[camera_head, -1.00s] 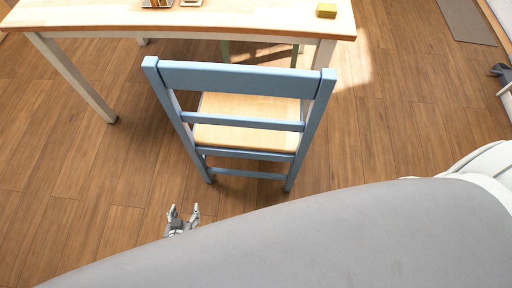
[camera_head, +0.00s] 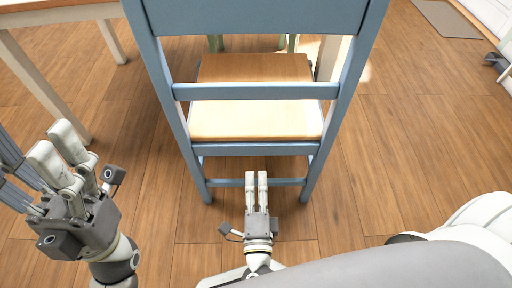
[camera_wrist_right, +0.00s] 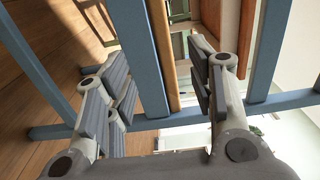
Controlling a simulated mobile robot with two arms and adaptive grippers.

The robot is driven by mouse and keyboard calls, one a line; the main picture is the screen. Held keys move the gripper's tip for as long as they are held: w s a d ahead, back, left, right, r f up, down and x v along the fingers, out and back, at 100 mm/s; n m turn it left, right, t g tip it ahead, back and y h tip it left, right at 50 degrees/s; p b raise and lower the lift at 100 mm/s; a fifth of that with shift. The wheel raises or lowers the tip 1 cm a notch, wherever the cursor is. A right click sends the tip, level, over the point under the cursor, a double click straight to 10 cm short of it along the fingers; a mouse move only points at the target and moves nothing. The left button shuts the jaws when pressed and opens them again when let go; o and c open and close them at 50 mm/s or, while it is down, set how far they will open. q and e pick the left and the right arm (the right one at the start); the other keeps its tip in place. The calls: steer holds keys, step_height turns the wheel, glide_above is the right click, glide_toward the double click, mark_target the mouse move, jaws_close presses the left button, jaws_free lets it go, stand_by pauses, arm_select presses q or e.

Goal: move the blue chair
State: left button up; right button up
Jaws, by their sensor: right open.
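The blue chair (camera_head: 262,93) stands upright with its back toward me, showing blue posts, blue rails and a pale wooden seat. My right gripper (camera_head: 256,180) is low behind the chair, near the middle, and its fingertips overlap the lower rail in the head view. In the right wrist view its fingers are spread, with blue chair bars (camera_wrist_right: 147,60) showing between and beyond them. Contact cannot be told. My left gripper (camera_head: 50,160) is left of the chair, apart from it, with its fingers spread and empty.
A grey mat (camera_head: 450,22) lies at the far right. The wooden floor (camera_head: 420,120) right of the chair is clear.

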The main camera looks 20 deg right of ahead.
mark_target(256, 139)
steer(key=x, duration=1.6)
steer(key=shift+w+d+p, duration=0.1)
steer(key=shift+p, duration=0.2)
jaws_close()
